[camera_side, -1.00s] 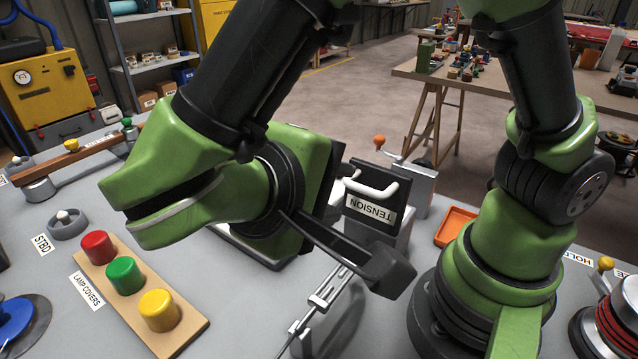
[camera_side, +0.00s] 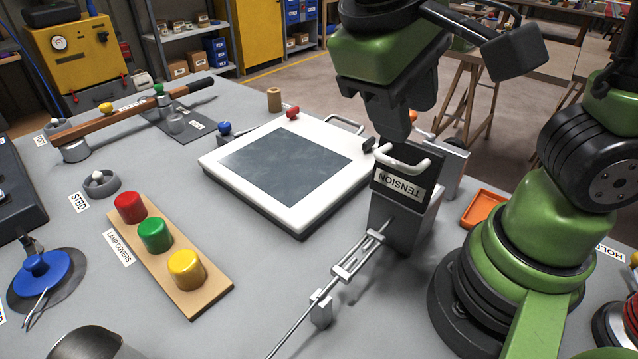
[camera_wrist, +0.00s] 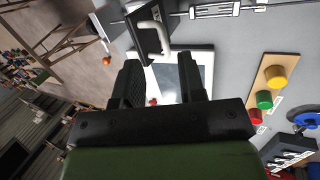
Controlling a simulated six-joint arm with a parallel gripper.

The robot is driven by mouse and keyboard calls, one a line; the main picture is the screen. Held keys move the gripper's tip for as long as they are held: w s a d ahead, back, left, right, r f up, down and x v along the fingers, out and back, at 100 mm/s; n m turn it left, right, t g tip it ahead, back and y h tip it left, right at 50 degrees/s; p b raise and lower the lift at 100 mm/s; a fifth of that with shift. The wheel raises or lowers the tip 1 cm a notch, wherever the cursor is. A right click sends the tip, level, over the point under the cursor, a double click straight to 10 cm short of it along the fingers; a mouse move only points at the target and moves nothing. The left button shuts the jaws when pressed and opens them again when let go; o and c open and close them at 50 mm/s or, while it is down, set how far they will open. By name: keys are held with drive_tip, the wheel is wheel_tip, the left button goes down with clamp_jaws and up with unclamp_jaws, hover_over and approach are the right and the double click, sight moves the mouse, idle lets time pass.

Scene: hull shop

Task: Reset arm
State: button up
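My gripper (camera_side: 405,115) hangs fingers-down above the back of the bench in the side view, just above and behind the tension box. In the wrist view its two fingers (camera_wrist: 160,68) stand apart, with nothing between them but the distant panel. The black tension box (camera_side: 402,185) has a white handle (camera_side: 403,160) on top; the fingers look close to it in the side view, but I cannot tell the gap. The handle also shows in the wrist view (camera_wrist: 160,30), left of the panel. The white-framed panel with a dark screen (camera_side: 310,215) lies flat on the bench.
A wooden board with red, green and yellow lamp covers (camera_side: 217,290) lies front left. A metal rod linkage (camera_side: 355,258) runs forward from the tension box. An orange tray (camera_side: 484,209) lies between box and my base. A long wooden lever (camera_side: 140,122) lies back left.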

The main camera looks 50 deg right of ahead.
drive_tip(key=s+d+r+m+t+y, duration=0.2)
drive_tip(key=t+y, duration=0.4)
drive_tip(key=t, duration=0.3)
wheel_tip(320, 180, up, 2)
drive_tip(key=shift+d+r+m, duration=0.25)
drive_tip(key=shift+d+m, duration=0.25)
drive_tip(key=shift+d, duration=0.25)
drive_tip(key=shift+s, duration=0.1)
idle(0.8)
